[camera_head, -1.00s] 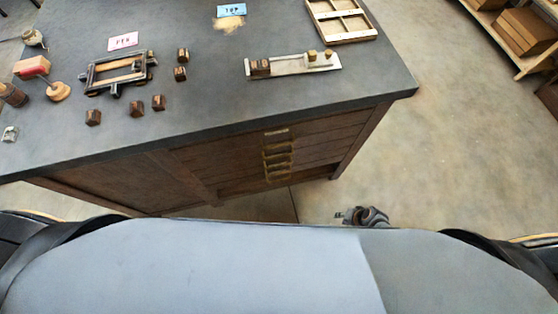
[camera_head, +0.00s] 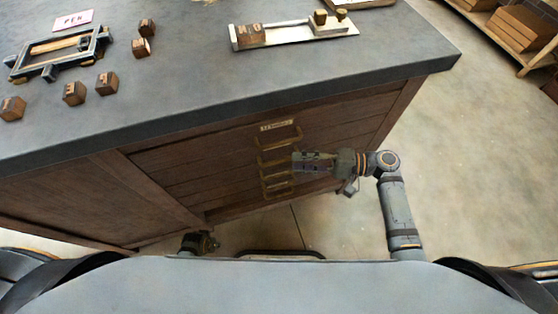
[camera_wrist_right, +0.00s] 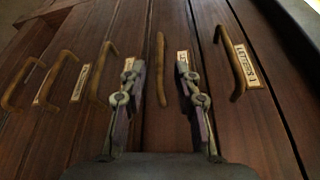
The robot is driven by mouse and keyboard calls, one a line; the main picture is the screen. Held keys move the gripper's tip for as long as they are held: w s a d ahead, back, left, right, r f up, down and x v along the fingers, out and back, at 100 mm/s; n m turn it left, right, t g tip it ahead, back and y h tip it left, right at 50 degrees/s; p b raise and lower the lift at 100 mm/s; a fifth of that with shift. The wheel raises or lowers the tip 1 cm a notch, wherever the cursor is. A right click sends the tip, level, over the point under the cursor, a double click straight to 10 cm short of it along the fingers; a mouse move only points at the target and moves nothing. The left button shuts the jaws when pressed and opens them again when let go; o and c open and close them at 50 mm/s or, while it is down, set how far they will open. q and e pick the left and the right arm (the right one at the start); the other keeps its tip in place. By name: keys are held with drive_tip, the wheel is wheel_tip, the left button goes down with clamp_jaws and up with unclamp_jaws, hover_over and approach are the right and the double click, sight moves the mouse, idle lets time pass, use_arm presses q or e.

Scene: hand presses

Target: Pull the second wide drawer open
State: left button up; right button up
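The wooden cabinet front (camera_head: 225,160) has several wide drawers, stacked, with brass bar handles; all look shut. In the right wrist view the drawers appear as upright planks. The top drawer's handle (camera_wrist_right: 232,65) is at the right beside a label (camera_wrist_right: 247,66). The second drawer's handle (camera_wrist_right: 161,70) shows between the fingers of my right gripper (camera_wrist_right: 157,74), which is open. I cannot tell whether they touch it. In the head view my right gripper (camera_head: 298,162) is in front of the handle column. My left gripper (camera_head: 208,242) is low, away from the drawers; its fingers are unclear.
The dark worktop (camera_head: 200,85) overhangs the drawers. On it are a metal composing stick (camera_head: 290,34), a black frame (camera_head: 58,53) and several wooden blocks (camera_head: 107,83). The floor (camera_head: 470,180) to the right is clear; shelves with boxes (camera_head: 520,38) stand far right.

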sight(279, 161)
drive_tip(key=a, duration=0.6)
drive_tip(key=shift+w+a+f, duration=0.25)
drive_tip(key=shift+a+f, duration=0.05)
drive_tip(key=shift+a, duration=0.05)
clamp_jaws()
